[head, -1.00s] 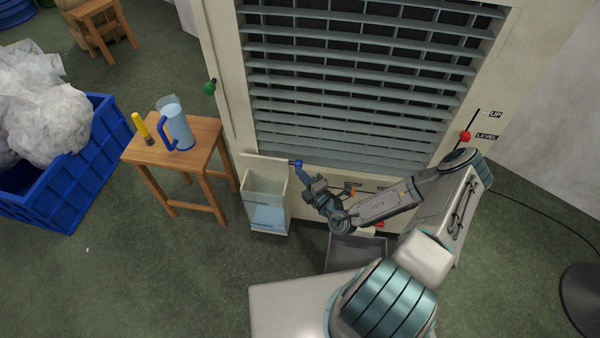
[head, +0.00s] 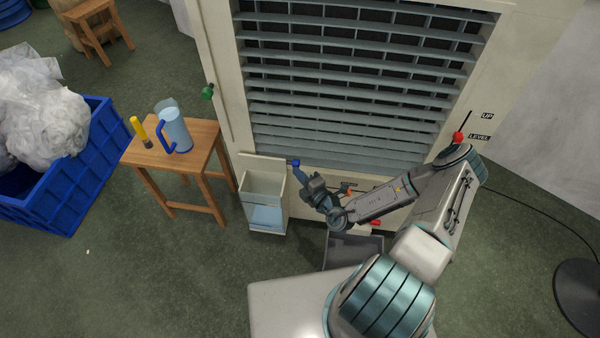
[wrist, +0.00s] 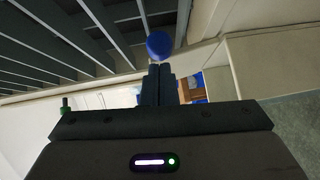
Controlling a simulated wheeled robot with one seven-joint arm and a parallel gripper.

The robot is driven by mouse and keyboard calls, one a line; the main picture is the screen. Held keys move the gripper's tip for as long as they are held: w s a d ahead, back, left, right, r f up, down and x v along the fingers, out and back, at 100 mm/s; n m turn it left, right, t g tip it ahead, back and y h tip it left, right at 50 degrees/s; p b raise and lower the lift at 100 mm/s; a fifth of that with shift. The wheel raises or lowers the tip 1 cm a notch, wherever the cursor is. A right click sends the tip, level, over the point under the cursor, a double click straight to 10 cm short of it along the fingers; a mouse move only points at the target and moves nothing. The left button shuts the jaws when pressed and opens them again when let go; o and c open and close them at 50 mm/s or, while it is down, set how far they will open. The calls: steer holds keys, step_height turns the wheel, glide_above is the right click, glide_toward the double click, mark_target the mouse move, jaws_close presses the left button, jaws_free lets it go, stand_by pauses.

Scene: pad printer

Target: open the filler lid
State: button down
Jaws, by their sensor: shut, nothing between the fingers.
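The filler lid (head: 260,166) shows in the head view as a pale panel standing up at the back of the tank's open top. The clear-fronted tank (head: 248,208) holds blue liquid low down, at the machine's lower left. A blue ball knob (head: 295,162) sits at the lid's right end and shows in the wrist view (wrist: 159,45). My gripper (head: 300,172) is just below and right of the knob. In the wrist view, its fingers (wrist: 160,69) are shut together, empty, with tips just under the knob; whether they touch it is unclear.
A wooden stool (head: 203,147) with a blue-handled jug (head: 175,130) and a yellow-handled tool (head: 138,127) stands left of the tank. A blue crate (head: 95,170) of plastic wrap is further left. The louvred machine (head: 350,85) rises behind my arm. A grey tray (head: 350,252) lies below my arm.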

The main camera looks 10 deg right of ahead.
steer(key=s+a+f+p+v, duration=0.1)
steer(key=a+v, duration=0.1)
steer(key=v, duration=1)
steer(key=shift+s+r, duration=0.25)
steer(key=shift+r, duration=0.25)
steer(key=s+a+r+n+g+y+p, duration=0.25)
steer(key=r+n+g, duration=0.55)
steer(key=r+n, duration=0.55)
steer(key=s+a+r+n+g+y+p, duration=0.1)
steer(key=s+a+r+n+g+y, duration=0.2)
steer(key=r+n+g, duration=1.05)
steer(key=s+d+r+n+t+h+p, duration=0.1)
steer(key=s+d+r+n+t+h, duration=0.1)
steer(key=r+n, duration=0.4)
steer(key=s+d+r+n+t+h+p, duration=0.1)
steer(key=s+d+r+n+t+h, duration=0.1)
steer(key=r+n+h, duration=0.4)
steer(key=s+d+r+n+t+h+p, duration=0.1)
steer(key=s+d+r+n+t+h, duration=0.2)
steer(key=n, duration=0.7)
step_height(320, 180, up, 3)
steer(key=shift+s+t+h, duration=0.3)
steer(key=shift+t+h, duration=0.65)
steer(key=shift+h, duration=0.1)
